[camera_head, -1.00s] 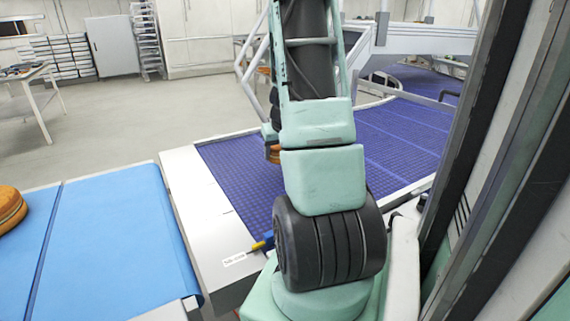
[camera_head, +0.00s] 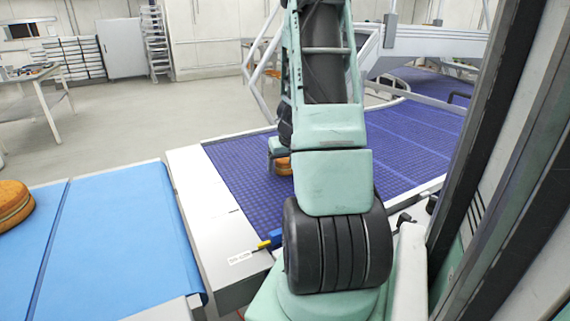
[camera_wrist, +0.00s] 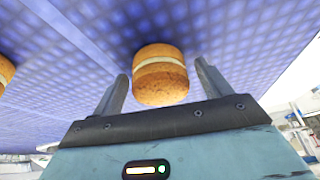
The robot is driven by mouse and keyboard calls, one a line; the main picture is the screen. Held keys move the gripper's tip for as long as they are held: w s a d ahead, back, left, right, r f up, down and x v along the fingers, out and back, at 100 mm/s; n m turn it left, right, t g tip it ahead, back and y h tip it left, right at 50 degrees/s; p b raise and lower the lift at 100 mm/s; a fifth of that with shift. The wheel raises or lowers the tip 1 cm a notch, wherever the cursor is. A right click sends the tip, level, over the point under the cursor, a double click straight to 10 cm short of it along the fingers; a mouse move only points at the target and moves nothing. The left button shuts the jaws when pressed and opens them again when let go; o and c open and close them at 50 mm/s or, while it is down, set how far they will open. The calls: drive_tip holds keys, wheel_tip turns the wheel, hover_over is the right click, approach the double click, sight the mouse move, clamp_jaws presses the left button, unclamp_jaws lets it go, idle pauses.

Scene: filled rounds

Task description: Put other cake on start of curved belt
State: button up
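In the wrist view a round orange-brown cake (camera_wrist: 160,75) with a pale cream layer sits on the blue-purple belt, just ahead of my gripper (camera_wrist: 162,88). My gripper's two fingers are apart, one on each side of the cake, with narrow gaps showing. Part of a second cake (camera_wrist: 5,72) shows at the wrist view's left edge. In the head view one cake (camera_head: 284,165) shows partly behind my arm on the curved belt (camera_head: 235,175); which of the two it is I cannot tell. Another cake (camera_head: 12,204) lies on the light-blue belt (camera_head: 110,230). My arm hides most of my gripper there.
A white frame edge (camera_head: 205,215) separates the two belts. A grey-white structure (camera_head: 430,45) spans the curved belt's far part. A dark-edged upright panel (camera_head: 500,150) stands close on the right. The floor (camera_head: 130,120) behind is clear.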

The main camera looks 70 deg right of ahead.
drive_tip(key=shift+r+p, duration=0.25)
drive_tip(key=shift+p, duration=0.05)
drive_tip(key=p+v, duration=0.2)
drive_tip(key=v, duration=0.9)
drive_tip(key=shift+r, duration=0.4)
drive_tip(key=shift+s, duration=0.1)
